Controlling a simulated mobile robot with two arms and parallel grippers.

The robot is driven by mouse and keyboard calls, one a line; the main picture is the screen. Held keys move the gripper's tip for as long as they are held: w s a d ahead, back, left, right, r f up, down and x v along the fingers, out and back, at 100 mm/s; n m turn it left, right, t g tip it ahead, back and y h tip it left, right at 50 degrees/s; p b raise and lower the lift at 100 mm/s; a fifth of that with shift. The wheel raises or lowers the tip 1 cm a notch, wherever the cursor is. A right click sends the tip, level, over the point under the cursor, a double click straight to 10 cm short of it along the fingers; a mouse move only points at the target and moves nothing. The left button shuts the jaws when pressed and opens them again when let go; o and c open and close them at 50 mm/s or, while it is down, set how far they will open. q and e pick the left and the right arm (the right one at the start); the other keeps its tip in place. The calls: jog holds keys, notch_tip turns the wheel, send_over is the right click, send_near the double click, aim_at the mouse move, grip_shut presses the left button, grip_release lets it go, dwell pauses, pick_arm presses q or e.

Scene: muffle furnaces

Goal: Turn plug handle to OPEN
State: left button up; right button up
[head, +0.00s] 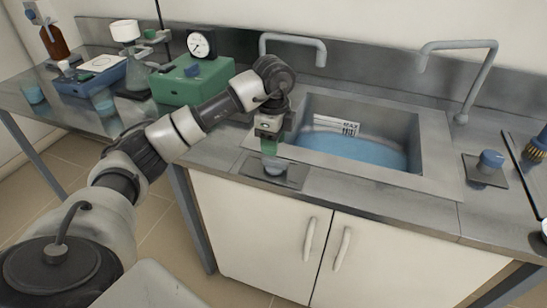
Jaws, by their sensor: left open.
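My left arm reaches in from the left, and its gripper (269,150) points down at the front edge of the sink, with green fingertips. Right below it a small pale blue-grey knob (275,168) sits on a dark plate (293,176) on the counter. The fingertips are at or just above the knob; I cannot tell whether they touch it. The gripper is open. No marking on either knob is readable. The sink (433,150) holds blue water (350,149). My right gripper is not in view.
Two grey taps (303,40) (486,46) stand behind the sink. A green box (191,82) with a round gauge (201,43), a flask (134,74), a blue device (88,78) and a brown bottle (53,41) stand on the left. White cupboard doors (262,238) are below.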

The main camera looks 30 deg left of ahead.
aim_at(273, 159)
pick_arm(q)
notch_tip(273, 159, down, 5)
jog(key=shift+f, duration=0.2)
grip_shut()
dwell(0.3)
